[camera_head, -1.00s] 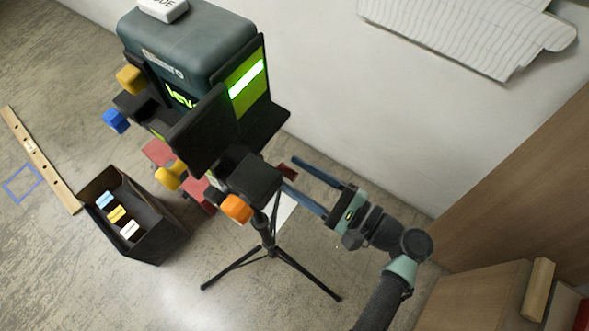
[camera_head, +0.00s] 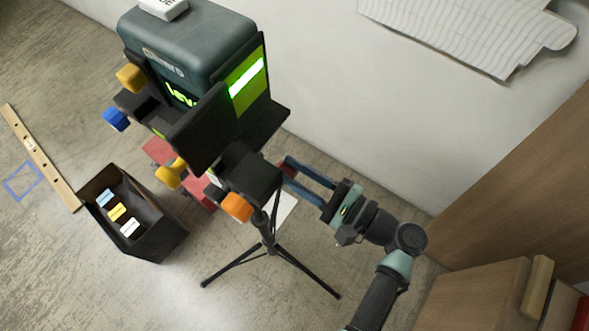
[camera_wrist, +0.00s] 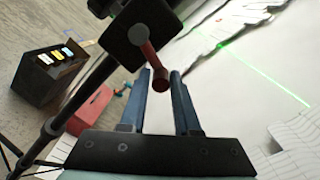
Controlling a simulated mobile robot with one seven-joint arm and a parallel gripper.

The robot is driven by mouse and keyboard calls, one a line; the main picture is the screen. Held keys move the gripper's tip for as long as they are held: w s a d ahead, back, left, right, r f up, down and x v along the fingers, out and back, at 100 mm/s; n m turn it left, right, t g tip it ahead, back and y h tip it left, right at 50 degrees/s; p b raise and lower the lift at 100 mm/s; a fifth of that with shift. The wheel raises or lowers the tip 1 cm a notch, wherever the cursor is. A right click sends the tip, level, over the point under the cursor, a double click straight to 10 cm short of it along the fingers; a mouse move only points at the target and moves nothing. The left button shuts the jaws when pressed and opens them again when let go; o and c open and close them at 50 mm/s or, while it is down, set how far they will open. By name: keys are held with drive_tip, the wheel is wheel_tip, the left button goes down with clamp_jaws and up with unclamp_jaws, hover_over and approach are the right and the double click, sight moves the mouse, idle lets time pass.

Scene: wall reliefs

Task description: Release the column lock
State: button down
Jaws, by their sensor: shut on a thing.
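A black tripod column (camera_head: 272,215) carries a black clamp block (camera_head: 251,172) with an orange knob (camera_head: 237,207) under a dark laser level. A dark red lever sticks out of the block's right side, its end (camera_head: 286,163) partly hidden by my fingers; it seems to be the column lock. In the wrist view the red lever (camera_wrist: 151,59) runs from the black block (camera_wrist: 140,30) to between my blue fingertips. My gripper (camera_head: 287,172) is shut on the lever, coming from the right; it also shows in the wrist view (camera_wrist: 159,76).
The laser level (camera_head: 187,45) has a lit green face and stands above the column. A wooden cabinet (camera_head: 520,170) bounds the right. The wall is close behind.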

drive_tip(key=shift+w+r+n, duration=0.15)
drive_tip(key=shift+r+n, duration=0.8)
drive_tip(key=shift+n, duration=0.45)
drive_tip(key=c, duration=0.7)
unclamp_jaws()
drive_tip(key=shift+c, duration=0.2)
drive_tip(key=shift+f, duration=0.1)
drive_tip(key=shift+s+d+f, duration=0.1)
drive_tip(key=shift+s+d, duration=0.3)
drive_tip(key=shift+d, duration=0.15)
drive_tip(key=b+v, duration=0.2)
drive_tip(key=v, duration=0.9)
drive_tip(key=shift+s+d, duration=0.25)
drive_tip(key=shift+d, duration=0.05)
